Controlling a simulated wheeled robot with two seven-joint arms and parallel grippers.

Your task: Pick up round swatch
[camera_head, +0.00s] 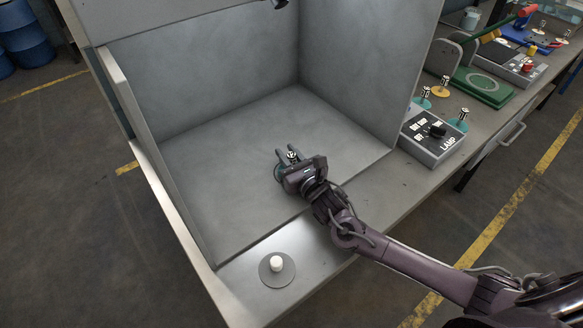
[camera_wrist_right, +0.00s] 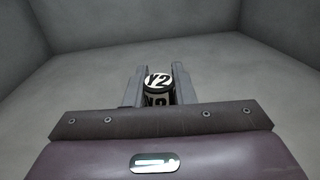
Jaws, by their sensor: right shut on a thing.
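My right gripper (camera_head: 287,156) reaches into the grey booth from the lower right, over its floor. In the right wrist view the swatch's knob (camera_wrist_right: 158,80), marked Y2, stands between the two fingers of the right gripper (camera_wrist_right: 158,75). The gripper body hides the disc in that view. I cannot tell whether the disc touches the booth floor. My left gripper is not in view.
The grey booth (camera_head: 345,75) has walls at the back and sides. A grey disc with a white knob (camera_head: 277,265) lies on the front ledge. A lamp control box (camera_head: 432,142), several knobbed swatches (camera_head: 440,92) and a green device (camera_head: 483,84) stand on the right counter.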

